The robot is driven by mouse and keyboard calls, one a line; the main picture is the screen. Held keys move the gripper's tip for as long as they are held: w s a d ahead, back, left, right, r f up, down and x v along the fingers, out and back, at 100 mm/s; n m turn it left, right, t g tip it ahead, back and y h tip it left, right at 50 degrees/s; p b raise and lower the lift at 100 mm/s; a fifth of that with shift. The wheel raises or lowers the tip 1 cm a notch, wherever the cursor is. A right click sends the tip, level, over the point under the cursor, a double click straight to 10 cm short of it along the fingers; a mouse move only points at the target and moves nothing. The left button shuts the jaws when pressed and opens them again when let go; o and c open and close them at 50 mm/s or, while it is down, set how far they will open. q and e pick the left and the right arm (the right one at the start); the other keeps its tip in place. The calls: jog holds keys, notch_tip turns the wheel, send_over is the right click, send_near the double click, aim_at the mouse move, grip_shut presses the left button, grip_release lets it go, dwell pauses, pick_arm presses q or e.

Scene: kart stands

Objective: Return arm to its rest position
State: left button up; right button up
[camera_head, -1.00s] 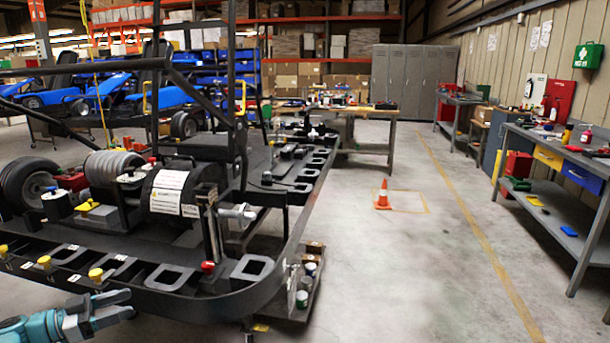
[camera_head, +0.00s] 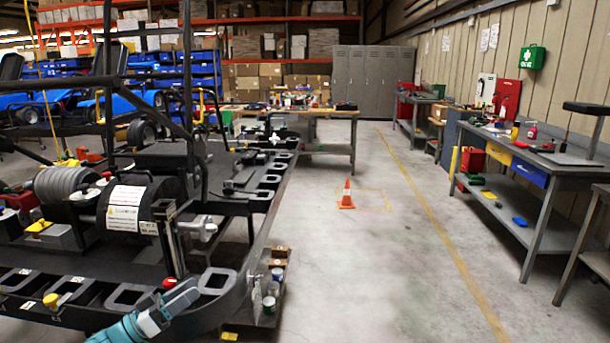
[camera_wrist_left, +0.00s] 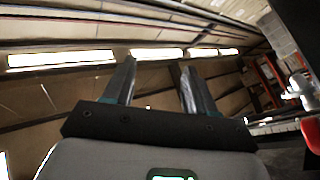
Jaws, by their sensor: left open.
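My left gripper (camera_head: 180,302) shows at the bottom of the head view, its teal wrist coming up from the lower edge. It is in front of the near edge of the black kart stand (camera_head: 245,290), close to the red knob (camera_head: 169,283); I cannot tell whether it touches. In the left wrist view the two fingers (camera_wrist_left: 157,80) stand apart with nothing between them, pointing up toward the ceiling lights. My right gripper is not in view.
The kart stand fills the left side, with a labelled black drum (camera_head: 128,210) on it. An orange cone (camera_head: 346,195) stands on the clear floor. Grey workbenches (camera_head: 540,220) line the right wall. Cans (camera_head: 270,305) sit on a low shelf at the stand's corner.

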pick_arm(q)
jog(key=w+d+f+n+t+y+p, duration=0.1)
jog(key=d+f+n+t+y, duration=0.35)
jog(key=d+n, duration=0.35)
jog(key=s+d+f+n+g+y, duration=0.2)
jog(key=s+d+f+y, duration=0.25)
jog(key=f, duration=0.35)
jog(key=s+d+f+n+g+y, duration=0.2)
jog(key=s+d+f+g+y, duration=0.1)
jog(key=s+f, duration=0.4)
jog(key=s+f+m+g+y, duration=0.1)
jog(key=s+f+g, duration=0.2)
jog(key=s, duration=0.6)
jog(key=s+f+m+g, duration=0.1)
jog(key=s+f+g, duration=0.3)
jog(key=s, duration=0.5)
jog(key=s+f+g+y, duration=0.1)
jog(key=s+f+g, duration=0.3)
jog(key=s, duration=0.5)
jog(key=shift+f+m+y+p, duration=0.3)
jog(key=shift+f+m+p, duration=0.1)
jog(key=shift+f+p, duration=0.1)
jog(key=shift+c, duration=1.3)
jog(key=shift+a, duration=0.15)
